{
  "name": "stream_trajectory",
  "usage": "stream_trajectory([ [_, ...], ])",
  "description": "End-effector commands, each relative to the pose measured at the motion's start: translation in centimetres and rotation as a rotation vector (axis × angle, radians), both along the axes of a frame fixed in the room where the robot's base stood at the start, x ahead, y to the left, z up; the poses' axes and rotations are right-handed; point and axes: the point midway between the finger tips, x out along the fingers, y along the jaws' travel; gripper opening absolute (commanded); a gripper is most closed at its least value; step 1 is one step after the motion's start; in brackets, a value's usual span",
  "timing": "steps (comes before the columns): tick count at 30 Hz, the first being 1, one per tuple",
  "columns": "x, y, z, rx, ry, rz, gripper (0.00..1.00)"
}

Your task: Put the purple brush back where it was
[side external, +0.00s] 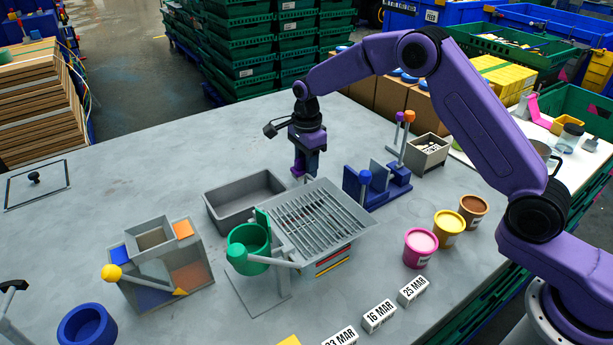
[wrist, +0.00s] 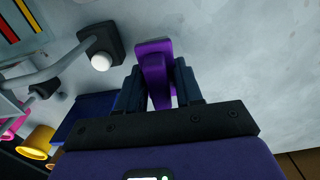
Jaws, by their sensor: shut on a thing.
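My gripper (side external: 305,172) points down behind the grey slatted grate and is shut on the purple brush (wrist: 153,62). In the wrist view the brush stands between the two dark fingers (wrist: 157,88), with its wider purple end beyond them. In the side view only a small purple part of the brush (side external: 298,172) shows at the fingertips. It is too small there to tell whether it touches anything.
The slatted grate (side external: 318,222) and an empty grey tray (side external: 244,197) are close to my gripper. A blue stand (side external: 378,190) is to its right. Pink (side external: 420,248), yellow (side external: 449,228) and brown (side external: 473,210) tubs stand nearer my base. The table behind is clear.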

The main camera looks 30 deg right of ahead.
Motion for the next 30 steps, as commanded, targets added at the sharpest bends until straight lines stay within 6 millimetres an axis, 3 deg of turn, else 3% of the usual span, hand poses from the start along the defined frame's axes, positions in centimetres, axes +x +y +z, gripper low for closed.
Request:
stream_trajectory([
  [9,-0.1,0.0,-3.5,-0.001,0.003,-0.001,0.07],
  [20,0.0,0.0,-3.9,0.000,0.001,0.000,0.07],
  [21,0.0,0.0,-3.9,0.000,0.001,0.000,0.39],
  [23,0.0,0.0,-3.9,0.000,0.001,0.000,0.58],
  [30,0.0,0.0,-3.9,0.000,0.001,0.000,0.61],
])
